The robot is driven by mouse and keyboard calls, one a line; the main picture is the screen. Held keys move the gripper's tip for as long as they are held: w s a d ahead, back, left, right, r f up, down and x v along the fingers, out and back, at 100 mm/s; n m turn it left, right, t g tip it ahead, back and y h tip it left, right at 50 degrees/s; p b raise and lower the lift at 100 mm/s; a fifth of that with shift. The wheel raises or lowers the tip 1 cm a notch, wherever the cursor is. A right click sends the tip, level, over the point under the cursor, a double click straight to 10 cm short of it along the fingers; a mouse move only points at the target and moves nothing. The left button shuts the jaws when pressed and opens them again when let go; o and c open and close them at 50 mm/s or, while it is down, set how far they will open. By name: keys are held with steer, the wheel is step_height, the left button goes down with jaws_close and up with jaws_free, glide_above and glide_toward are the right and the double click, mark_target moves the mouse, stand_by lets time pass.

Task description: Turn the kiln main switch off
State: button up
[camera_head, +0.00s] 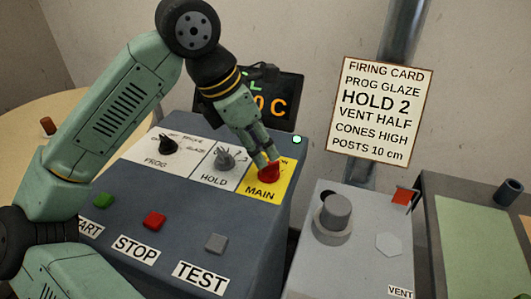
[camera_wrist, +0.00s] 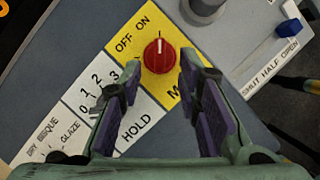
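The kiln main switch is a red knob (camera_head: 270,172) on a yellow MAIN plate (camera_head: 262,193) at the panel's right edge. In the wrist view the knob (camera_wrist: 159,58) lies just beyond and between my fingertips. Its white mark points up in that picture, nearer the ON label than the OFF label. My gripper (camera_head: 264,160) is right at the knob, with its fingers pointing down to it. In the wrist view my gripper (camera_wrist: 158,78) is open, its purple-padded fingers apart on either side. I see no clear contact with the knob.
The HOLD knob (camera_head: 225,159) and PROG knob (camera_head: 168,145) stand left of the main switch. A green lamp (camera_head: 297,139) glows behind it. A display (camera_head: 284,101) is partly hidden by my arm. Red STOP (camera_head: 154,220) and grey TEST (camera_head: 215,243) buttons are nearer. A vent unit (camera_head: 337,212) stands at right.

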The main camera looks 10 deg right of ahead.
mark_target(269, 163)
steer(key=shift+p+x, duration=0.4)
steer(key=shift+x, duration=1.8)
steer(key=shift+r, duration=0.1)
jaws_close()
